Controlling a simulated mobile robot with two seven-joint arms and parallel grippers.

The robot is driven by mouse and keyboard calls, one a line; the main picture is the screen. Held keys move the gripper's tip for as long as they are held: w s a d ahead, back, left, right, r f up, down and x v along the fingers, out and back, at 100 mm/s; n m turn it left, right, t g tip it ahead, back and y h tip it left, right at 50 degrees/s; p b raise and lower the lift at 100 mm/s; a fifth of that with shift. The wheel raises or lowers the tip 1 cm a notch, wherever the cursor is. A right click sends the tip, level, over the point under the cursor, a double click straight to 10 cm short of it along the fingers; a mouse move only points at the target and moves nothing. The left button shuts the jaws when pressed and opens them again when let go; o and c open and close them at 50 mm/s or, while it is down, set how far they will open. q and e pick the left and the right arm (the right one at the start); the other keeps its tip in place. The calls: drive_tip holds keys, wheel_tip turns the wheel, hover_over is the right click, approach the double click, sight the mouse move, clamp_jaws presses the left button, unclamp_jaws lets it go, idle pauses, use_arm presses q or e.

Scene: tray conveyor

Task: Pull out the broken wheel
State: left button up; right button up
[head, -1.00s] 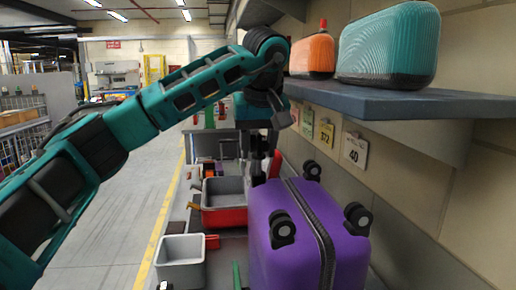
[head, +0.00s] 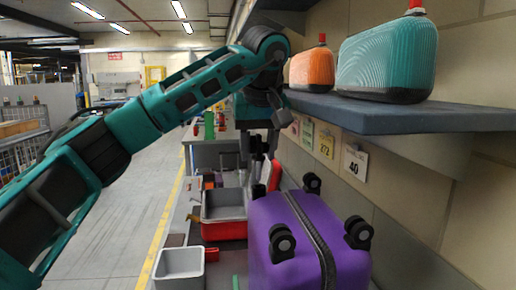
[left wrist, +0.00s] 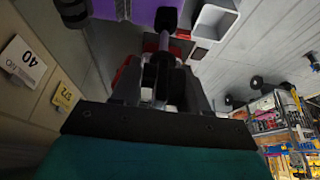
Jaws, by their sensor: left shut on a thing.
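The purple suitcase (head: 318,225) stands on the bench with its wheel side up. Three black wheels show on it: near left (head: 282,243), near right (head: 358,232) and far right (head: 312,183). My left gripper (head: 257,172) points down by the suitcase's far left corner. In the left wrist view, its fingers (left wrist: 161,88) are shut on a narrow dark piece, seemingly the broken wheel (left wrist: 161,72); the fingers hide most of it. I cannot tell whether it still touches the suitcase. A wheel (left wrist: 166,18) and the purple shell (left wrist: 140,10) show beyond. My right gripper is not in view.
A red tray with grey inside (head: 224,229) and a grey bin (head: 180,268) stand left of the suitcase. A shelf (head: 400,115) with a teal case (head: 388,55) and an orange case (head: 312,68) overhangs at right. Open floor (head: 110,200) lies left.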

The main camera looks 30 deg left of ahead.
use_arm(q)
drive_tip(key=shift+r, duration=2.05)
